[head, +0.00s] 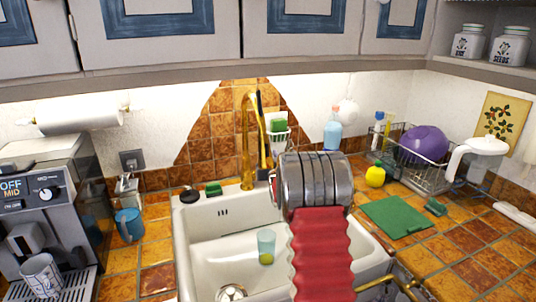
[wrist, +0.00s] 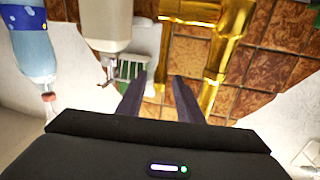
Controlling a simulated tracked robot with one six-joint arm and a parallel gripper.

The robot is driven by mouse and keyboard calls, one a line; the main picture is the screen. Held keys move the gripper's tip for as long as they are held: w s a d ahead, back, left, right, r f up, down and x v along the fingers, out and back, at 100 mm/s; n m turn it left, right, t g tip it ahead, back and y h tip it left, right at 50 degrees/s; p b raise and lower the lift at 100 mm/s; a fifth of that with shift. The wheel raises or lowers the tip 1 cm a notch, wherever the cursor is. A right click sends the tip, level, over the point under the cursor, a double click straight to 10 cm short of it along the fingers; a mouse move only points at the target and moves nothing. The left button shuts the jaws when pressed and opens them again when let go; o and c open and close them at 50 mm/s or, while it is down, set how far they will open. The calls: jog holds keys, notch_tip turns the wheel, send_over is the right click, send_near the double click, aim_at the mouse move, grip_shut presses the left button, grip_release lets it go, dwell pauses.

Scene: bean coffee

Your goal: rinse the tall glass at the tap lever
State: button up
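A tall bluish glass (head: 266,243) stands in the white sink (head: 214,253), with something yellow-green at its bottom. The gold tap (head: 246,150) rises at the sink's back rim. In the wrist view, which looks upside down, the tap (wrist: 228,42) is at upper right, with a gold side piece (wrist: 190,10) that may be the lever. My gripper (wrist: 158,80) is open, with nothing between its two dark fingers. In the head view my metal wrist hides most of it. The gripper is near the tap, apart from the glass.
A green sponge (head: 213,188) lies on the sink rim.

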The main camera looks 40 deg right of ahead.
jog(key=shift+x, duration=1.35)
jog(key=shift+c, duration=0.2)
grip_shut()
